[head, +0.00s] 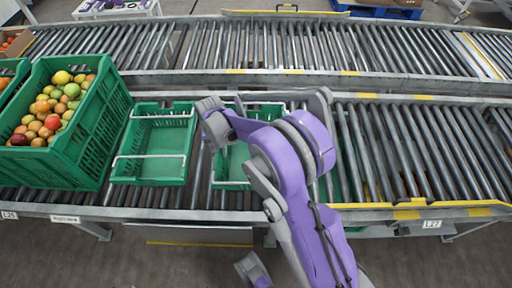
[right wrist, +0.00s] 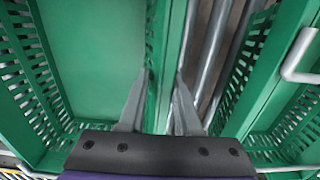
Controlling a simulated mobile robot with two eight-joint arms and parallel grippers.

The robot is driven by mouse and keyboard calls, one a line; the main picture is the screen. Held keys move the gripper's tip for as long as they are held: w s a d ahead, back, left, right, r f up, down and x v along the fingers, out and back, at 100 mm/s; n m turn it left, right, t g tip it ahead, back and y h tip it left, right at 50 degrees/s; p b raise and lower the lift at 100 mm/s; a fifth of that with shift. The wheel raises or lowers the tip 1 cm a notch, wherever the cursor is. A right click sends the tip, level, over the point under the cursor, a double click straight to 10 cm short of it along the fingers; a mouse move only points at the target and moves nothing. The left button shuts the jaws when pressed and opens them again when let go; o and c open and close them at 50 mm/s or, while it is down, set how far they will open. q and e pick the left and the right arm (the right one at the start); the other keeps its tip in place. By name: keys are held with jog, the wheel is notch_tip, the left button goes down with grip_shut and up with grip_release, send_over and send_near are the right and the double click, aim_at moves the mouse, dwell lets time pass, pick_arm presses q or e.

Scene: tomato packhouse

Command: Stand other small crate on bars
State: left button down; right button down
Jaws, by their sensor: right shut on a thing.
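Two small green crates with pale wire bars stand side by side on the near roller lane. The left small crate (head: 155,146) is empty and in full view. The right small crate (head: 234,162) is partly hidden behind my right arm. My right gripper (head: 211,140) is over the gap between them, its fingertips hidden in the head view. In the right wrist view its fingers (right wrist: 160,98) straddle and grip the slotted side wall of a green crate (right wrist: 95,50), seemingly the right one. Another green crate (right wrist: 262,70) stands across a narrow gap there. I cannot make out my left gripper.
A large green crate (head: 104,133) full of tomatoes stands at the left on the near lane. The rollers (head: 430,150) to the right are bare. A blue pallet (head: 380,10) is at the back.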

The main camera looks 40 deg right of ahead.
jog(key=shift+r, duration=0.15)
dwell(0.4)
jog(key=shift+r+p, duration=1.5)
jog(key=shift+r, duration=0.85)
